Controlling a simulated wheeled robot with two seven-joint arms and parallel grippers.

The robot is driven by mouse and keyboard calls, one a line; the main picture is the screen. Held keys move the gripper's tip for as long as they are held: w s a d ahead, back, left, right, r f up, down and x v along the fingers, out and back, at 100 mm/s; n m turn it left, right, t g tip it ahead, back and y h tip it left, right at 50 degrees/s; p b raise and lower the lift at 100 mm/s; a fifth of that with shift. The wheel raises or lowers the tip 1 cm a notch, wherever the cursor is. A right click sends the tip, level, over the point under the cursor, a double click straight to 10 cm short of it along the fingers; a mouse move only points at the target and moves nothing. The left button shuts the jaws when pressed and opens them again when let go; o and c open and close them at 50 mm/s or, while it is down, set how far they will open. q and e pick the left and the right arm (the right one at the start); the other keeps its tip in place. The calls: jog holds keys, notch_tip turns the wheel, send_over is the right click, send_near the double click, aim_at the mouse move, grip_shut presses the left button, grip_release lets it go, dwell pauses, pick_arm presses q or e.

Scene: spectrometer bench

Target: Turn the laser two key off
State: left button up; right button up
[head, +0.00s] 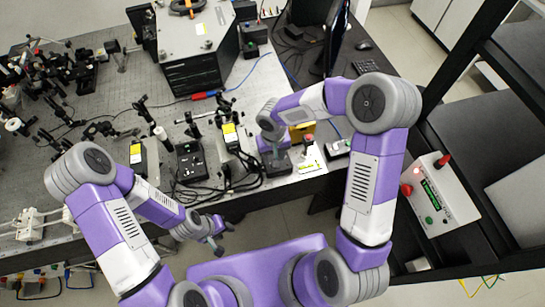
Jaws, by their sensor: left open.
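I cannot make out a key marked as laser two. A black control box (189,161) stands near the front edge of the optical table. A white box (338,149) sits at the table's right corner. My left gripper (217,240) is open and empty, in front of the table edge and apart from the boxes. My right arm reaches over the table's right corner. Its gripper (276,162) is over a dark grey block there, and its fingers are too small and covered to read.
The optical table (125,95) carries many optics at the left and a large grey-topped black unit (195,50) at the back. Black cables lie along the front edge. A white box with a green display (440,190) and red knobs stands on the black rack at the right.

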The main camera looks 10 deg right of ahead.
jog(key=shift+f, duration=2.3)
jog(key=shift+c, duration=0.5)
grip_shut()
